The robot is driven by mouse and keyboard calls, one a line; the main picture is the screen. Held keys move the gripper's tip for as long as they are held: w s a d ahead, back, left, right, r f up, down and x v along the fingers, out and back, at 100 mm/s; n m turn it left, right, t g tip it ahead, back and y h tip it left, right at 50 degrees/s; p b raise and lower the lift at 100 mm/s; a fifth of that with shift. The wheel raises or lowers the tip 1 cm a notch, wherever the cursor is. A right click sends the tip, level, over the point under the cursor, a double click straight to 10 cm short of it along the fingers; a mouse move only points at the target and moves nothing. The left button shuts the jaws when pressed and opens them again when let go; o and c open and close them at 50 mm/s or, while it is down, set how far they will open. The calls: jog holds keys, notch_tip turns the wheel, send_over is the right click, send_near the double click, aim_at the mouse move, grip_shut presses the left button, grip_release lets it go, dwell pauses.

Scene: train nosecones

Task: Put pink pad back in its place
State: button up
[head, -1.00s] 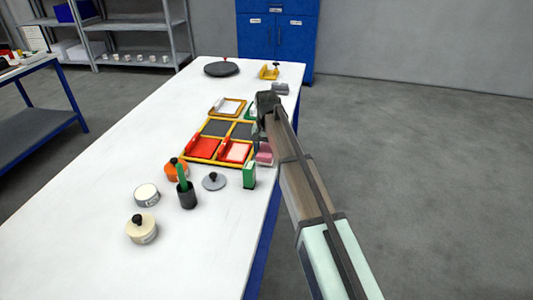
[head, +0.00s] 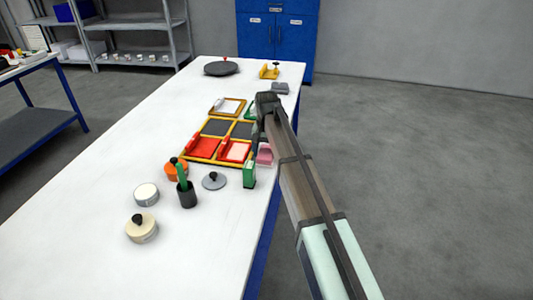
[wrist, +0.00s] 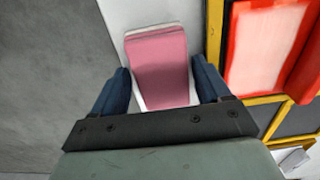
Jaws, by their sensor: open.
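The pink pad (head: 265,154) lies at the table's right edge, beside the yellow-framed tray (head: 185,156). In the wrist view the pink pad (wrist: 160,65) shows a pink top with a pale strip at its far end and a white part at its near end. My gripper (wrist: 160,88) is open, with one dark blue finger on each side of the pad; I cannot tell whether they touch it. In the head view my gripper (head: 258,140) is partly hidden by my arm. The tray has two dark, bare compartments at the back and red pieces in the front ones.
A green and white box (head: 249,174) stands close in front of the pad. A grey lidded disc (head: 214,181), a dark cup (head: 187,195) with a green item and an orange pot (head: 175,168) stand nearby. The table's left side (head: 120,140) is clear.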

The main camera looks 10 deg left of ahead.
aim_at(267, 152)
notch_tip(267, 152, up, 12)
jog(key=shift+f, duration=0.25)
